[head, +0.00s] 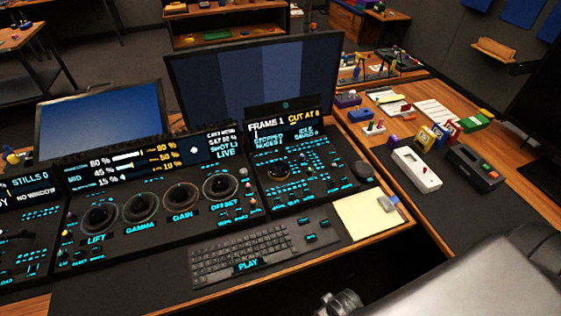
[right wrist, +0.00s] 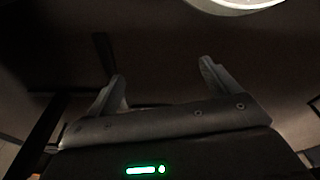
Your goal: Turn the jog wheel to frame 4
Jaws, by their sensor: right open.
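The jog wheel (head: 278,172) is a small dark disc with an orange-yellow rim on the right-hand panel (head: 305,190). The display (head: 284,125) above it reads "FRAME 1" and "CUT AT", with a last digit too small to be sure of. No gripper touches the wheel. My right gripper (right wrist: 161,82) is open and empty in the right wrist view, its two fingers wide apart over a dark background. In the head view my right arm shows at the lower right, away from the wheel. My left gripper is not in view.
Several trackballs with rings, such as the GAIN one (head: 182,197), sit left of the wheel. A keyboard (head: 240,256) and a cream pad (head: 372,215) lie in front. A dark mouse-like object (head: 362,171) is right of the panel. A monitor (head: 250,80) stands behind.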

